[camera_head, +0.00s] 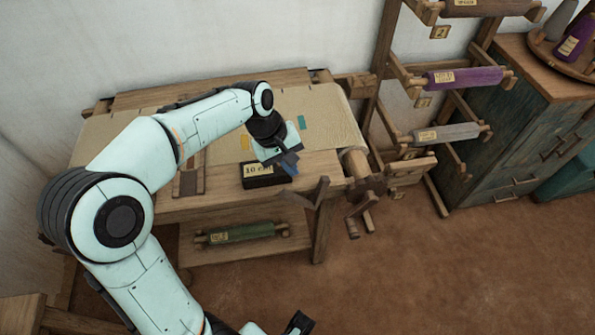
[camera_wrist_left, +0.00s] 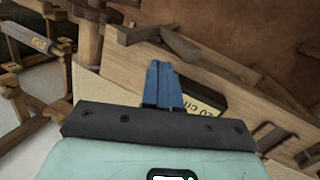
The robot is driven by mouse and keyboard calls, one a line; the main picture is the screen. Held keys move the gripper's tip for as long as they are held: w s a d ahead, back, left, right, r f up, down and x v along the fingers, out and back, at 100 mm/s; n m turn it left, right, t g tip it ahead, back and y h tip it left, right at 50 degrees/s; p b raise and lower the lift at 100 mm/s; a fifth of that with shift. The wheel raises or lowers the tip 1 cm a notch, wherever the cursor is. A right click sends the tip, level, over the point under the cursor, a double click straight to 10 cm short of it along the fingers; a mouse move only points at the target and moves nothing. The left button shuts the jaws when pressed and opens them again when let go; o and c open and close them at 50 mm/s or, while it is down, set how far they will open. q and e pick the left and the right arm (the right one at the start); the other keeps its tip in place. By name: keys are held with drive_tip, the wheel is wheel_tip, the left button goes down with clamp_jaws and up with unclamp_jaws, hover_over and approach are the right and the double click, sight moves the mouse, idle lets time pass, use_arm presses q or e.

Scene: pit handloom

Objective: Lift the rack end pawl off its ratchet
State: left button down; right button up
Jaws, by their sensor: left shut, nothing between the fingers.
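My left gripper (camera_head: 288,165) is over the front edge of the loom's bench, above a dark block with a "10 cm" label (camera_head: 258,170). In the left wrist view its blue fingers (camera_wrist_left: 162,84) are together and hold nothing. A dark wooden wheel, seemingly the ratchet (camera_head: 374,184), is at the end of the cloth roller, right of the gripper and apart from it. Small wooden arms (camera_head: 362,208) are by it; I cannot tell which is the pawl or whether it touches the wheel. A dark tip at the bottom edge may be my right gripper (camera_head: 298,324); its fingers are unclear.
A forked wooden piece (camera_head: 312,192) sticks out at the bench's front right corner. A wooden rack with purple (camera_head: 464,78) and grey (camera_head: 446,132) rolls stands to the right, beside a drawer cabinet (camera_head: 500,150). A green roll (camera_head: 240,232) lies below the bench. The floor in front is clear.

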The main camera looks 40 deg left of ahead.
use_arm(q)
drive_tip(key=s+a+r, duration=0.3)
drive_tip(key=r, duration=0.2)
drive_tip(key=shift+r+p, duration=0.35)
idle(0.3)
